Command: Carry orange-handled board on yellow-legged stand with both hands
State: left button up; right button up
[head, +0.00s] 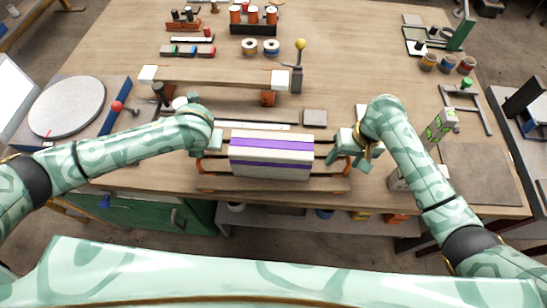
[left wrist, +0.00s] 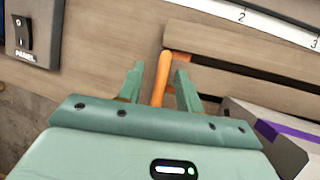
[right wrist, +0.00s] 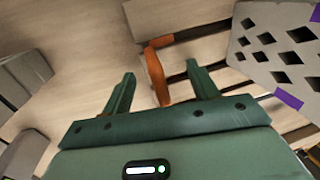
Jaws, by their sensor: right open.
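The slatted wooden board (head: 215,186) lies near the table's front edge, with orange handles at both ends. A white and purple hollow brick (head: 271,165) rests on it. My left gripper (head: 207,146) is at the left handle; in the left wrist view that orange handle (left wrist: 162,76) stands between its parted fingers, with a gap on one side. My right gripper (head: 338,152) is at the right end. In the right wrist view the right handle (right wrist: 157,76) is between its open fingers, apart from both.
A round grey turntable (head: 67,106) is at the left. A yellow-knobbed lever (head: 299,66) stands behind the board. A green-labelled box (head: 441,126) and a dark mat (head: 482,173) lie at the right. A shelf with small items shows below the table's front edge.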

pick_arm(q)
grip_shut()
pick_arm(e)
jog(key=c, duration=0.8)
grip_shut()
jog(key=shift+s, duration=0.1)
pick_arm(q)
jog(key=shift+d+r, duration=0.15)
pick_arm(e)
jog(key=shift+a, duration=0.15)
pick_arm(q)
jog(key=shift+r, duration=0.15)
pick_arm(e)
jog(key=shift+r, duration=0.1)
